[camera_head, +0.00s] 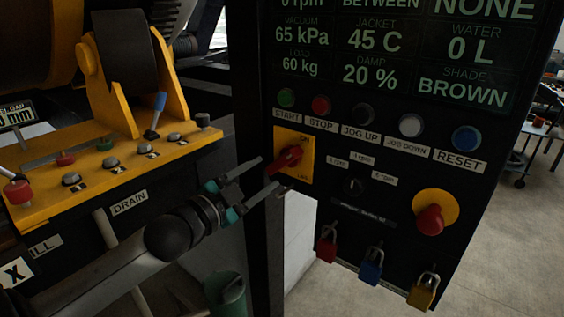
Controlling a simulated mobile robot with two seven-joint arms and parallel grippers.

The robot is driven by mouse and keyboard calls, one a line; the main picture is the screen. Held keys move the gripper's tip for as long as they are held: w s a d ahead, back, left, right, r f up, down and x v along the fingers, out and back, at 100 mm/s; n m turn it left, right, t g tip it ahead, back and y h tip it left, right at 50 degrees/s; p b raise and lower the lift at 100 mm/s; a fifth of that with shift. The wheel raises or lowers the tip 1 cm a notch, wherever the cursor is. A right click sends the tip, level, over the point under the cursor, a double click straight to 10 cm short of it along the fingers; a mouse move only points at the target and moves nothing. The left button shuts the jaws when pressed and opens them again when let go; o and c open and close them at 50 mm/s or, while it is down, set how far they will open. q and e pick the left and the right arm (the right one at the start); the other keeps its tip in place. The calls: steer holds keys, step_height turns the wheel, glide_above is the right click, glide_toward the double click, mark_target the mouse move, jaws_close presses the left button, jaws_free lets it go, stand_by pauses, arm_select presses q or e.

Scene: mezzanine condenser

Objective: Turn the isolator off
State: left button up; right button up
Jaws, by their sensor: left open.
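The isolator (287,160) is a red rotary handle on a yellow square plate (306,158), at the lower left of the black control panel. The plate reads ON at its top; the lower lettering is too small to read surely. The handle is tilted, its lower end toward the left. My left gripper (273,176) comes in from the left with its two fingers apart. The fingertips are at the handle's left end, one above and one below it in the picture. I cannot tell whether they touch it. My right gripper is not in view.
The panel has a row of buttons, including STOP (321,105) and RESET (466,138), a small selector (353,187) and a red mushroom button (429,220). Red, blue (370,268) and yellow padlocks hang along its lower edge.

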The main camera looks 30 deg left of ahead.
mark_target(279, 164)
arm_select(q)
steer(key=shift+w+d, duration=0.15)
steer(key=shift+w, duration=1.75)
steer(key=shift+w+d, duration=0.15)
steer(key=shift+w, duration=1.75)
jaws_close()
